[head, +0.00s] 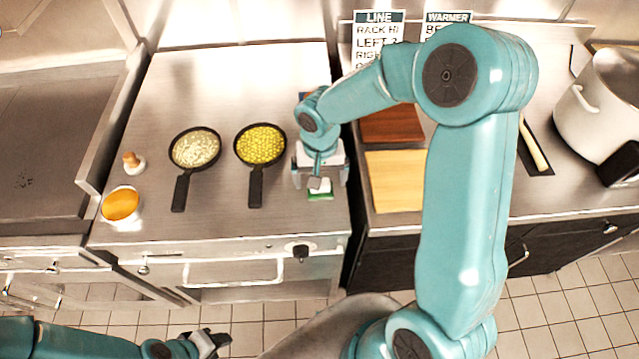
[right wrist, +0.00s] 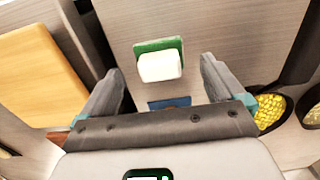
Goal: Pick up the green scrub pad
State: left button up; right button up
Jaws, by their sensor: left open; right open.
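The green scrub pad (head: 321,196) lies near the front right corner of the steel counter. A white block sits on it or is part of it; I cannot tell which. The pad also shows in the right wrist view (right wrist: 150,46), with the white part facing me. My right gripper (head: 320,178) is open above the pad, which it partly hides in the head view. In the right wrist view the pad appears between and beyond the open fingers (right wrist: 160,78), not held. My left gripper (head: 212,343) is open and empty, low at the bottom left, away from the counter.
Two black pans, one with pale food (head: 196,148) and one with yellow food (head: 260,143), stand left of the pad. An orange-filled bowl (head: 121,204) is farther left. A yellow board (head: 394,181) lies across the gap to the right. A blue item (right wrist: 170,103) lies near the pad.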

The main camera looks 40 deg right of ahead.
jog(key=shift+s+f, duration=0.25)
jog(key=shift+f, duration=0.95)
jog(key=shift+w+f, duration=0.1)
jog(key=shift+w, duration=0.15)
jog(key=c, duration=0.4)
jog(key=shift+s, duration=0.2)
jog(key=c, duration=0.7)
pick_arm(q)
jog(key=shift+s+a+r, duration=0.1)
jog(key=shift+s+r, duration=0.05)
jog(key=shift+r, duration=0.2)
pick_arm(e)
jog(key=shift+w, duration=0.15)
jog(key=shift+c, duration=0.2)
